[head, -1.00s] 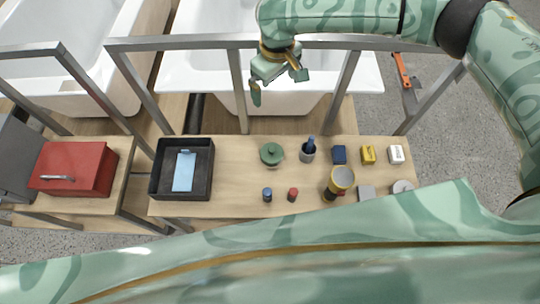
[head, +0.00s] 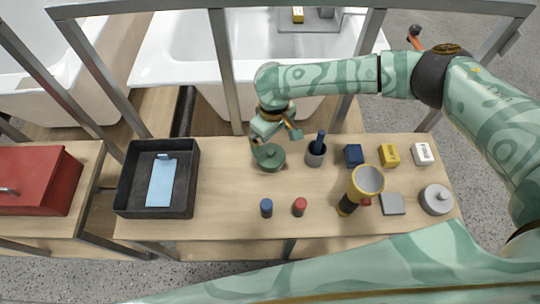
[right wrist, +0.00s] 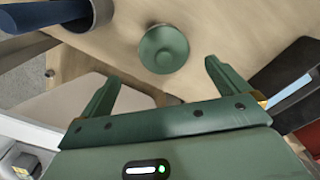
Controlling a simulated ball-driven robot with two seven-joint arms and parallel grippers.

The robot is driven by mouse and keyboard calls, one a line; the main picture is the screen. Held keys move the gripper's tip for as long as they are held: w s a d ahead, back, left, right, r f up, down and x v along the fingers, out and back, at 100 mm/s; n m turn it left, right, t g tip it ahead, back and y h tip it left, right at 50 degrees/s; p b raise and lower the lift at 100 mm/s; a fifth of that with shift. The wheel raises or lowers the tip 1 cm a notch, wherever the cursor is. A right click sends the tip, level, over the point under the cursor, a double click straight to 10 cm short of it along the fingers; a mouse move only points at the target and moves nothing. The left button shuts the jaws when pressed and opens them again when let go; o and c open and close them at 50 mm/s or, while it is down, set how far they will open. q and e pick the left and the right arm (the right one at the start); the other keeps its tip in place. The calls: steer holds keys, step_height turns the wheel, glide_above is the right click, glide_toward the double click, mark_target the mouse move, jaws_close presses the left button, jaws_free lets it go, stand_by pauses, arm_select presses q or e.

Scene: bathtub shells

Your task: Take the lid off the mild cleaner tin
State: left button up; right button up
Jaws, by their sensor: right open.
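A green round tin with a lid (head: 269,157) stands on the wooden bench, left of a grey cup. In the right wrist view its green lid (right wrist: 164,48) shows from above, with a round knob in the middle. No label can be read on it. A grey round lidded tin (head: 437,200) stands at the bench's right end. My right gripper (head: 276,140) is open and empty, just above and behind the green tin. In the right wrist view its fingers (right wrist: 161,72) are spread, with the lid lying beyond the tips. My left gripper is out of view.
The grey cup (head: 316,154) holds a blue-handled tool close right of the green tin. A yellow-black torch (head: 366,183) stands further right. Blue (head: 266,208) and red (head: 300,207) small cans stand in front. A black tray (head: 187,207) holds a light-blue object. A metal rail runs behind.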

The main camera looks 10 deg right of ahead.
mark_target(271, 150)
steer(key=f+b, duration=0.1)
steer(key=f, duration=0.1)
steer(key=f+b, duration=0.1)
steer(key=f, duration=0.1)
steer(key=f+b, duration=0.1)
steer(key=f, duration=0.1)
steer(key=shift+a+f, duration=0.3)
steer(key=shift+f, duration=0.1)
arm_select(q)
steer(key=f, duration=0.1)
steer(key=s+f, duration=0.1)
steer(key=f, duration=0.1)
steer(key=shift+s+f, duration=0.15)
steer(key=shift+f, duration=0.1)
arm_select(e)
steer(key=shift+r, duration=0.2)
steer(key=c, duration=1)
